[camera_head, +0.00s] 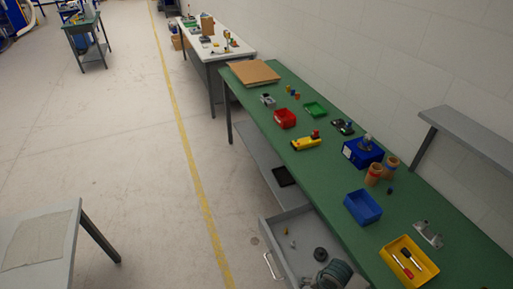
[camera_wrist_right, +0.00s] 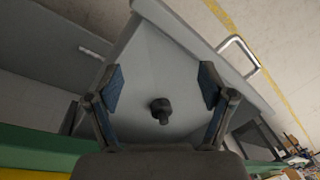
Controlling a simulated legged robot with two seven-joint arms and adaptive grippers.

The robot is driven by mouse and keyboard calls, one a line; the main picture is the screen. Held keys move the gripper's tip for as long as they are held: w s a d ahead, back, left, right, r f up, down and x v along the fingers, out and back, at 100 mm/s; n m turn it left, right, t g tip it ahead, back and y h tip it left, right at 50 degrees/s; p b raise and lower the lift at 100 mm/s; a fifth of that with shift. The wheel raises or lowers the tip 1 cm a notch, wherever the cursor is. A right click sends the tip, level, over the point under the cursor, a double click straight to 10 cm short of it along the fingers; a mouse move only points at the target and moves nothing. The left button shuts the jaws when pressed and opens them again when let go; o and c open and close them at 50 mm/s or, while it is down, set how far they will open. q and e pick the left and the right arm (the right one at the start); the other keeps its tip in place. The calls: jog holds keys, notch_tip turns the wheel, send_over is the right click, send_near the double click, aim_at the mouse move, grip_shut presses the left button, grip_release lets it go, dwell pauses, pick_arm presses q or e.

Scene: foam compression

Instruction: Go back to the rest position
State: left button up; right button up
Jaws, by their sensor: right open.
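My right gripper (camera_wrist_right: 161,80) is open in the right wrist view, with its two blue-padded fingers spread wide and nothing between them. It points down into an open grey drawer (camera_wrist_right: 185,40). A dark, round, knob-like piece (camera_wrist_right: 161,111) lies on the drawer floor, seen between the fingers and apart from them. In the head view the open drawer (camera_head: 262,226) sticks out below the green workbench (camera_head: 395,207). A dark round piece (camera_head: 320,254) and small yellowish pieces lie in it. A grey rounded shape at the bottom edge partly covers the drawer. My left gripper is not in view.
The bench holds a blue bin (camera_head: 362,207), a yellow tray with screwdrivers (camera_head: 391,262), brown cups (camera_head: 374,174), a red bin (camera_head: 285,118) and a yellow tool (camera_head: 306,143). A grey table (camera_head: 70,240) stands at lower left. The floor between is clear.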

jog(key=s+a+n+t+y, duration=0.1)
jog(key=s+a+n+t, duration=0.1)
jog(key=s+a+n, duration=0.35)
jog(key=s+d+f+n+h, duration=0.1)
jog(key=s+d+n+h, duration=0.1)
jog(key=s+d, duration=0.5)
jog(key=s+f+g, duration=0.1)
jog(key=s+f, duration=0.2)
jog(key=f, duration=2.4)
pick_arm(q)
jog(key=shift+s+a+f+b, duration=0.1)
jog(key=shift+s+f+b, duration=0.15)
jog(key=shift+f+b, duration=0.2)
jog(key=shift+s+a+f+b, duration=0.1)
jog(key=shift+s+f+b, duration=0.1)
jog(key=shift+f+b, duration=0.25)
pick_arm(e)
jog(key=s+d+f+g, duration=0.1)
jog(key=s+d+f, duration=0.1)
jog(key=s+f, duration=1.5)
jog(key=shift+s+d+f+h, duration=0.2)
jog(key=shift+s+h, duration=0.1)
jog(key=shift+s, duration=0.2)
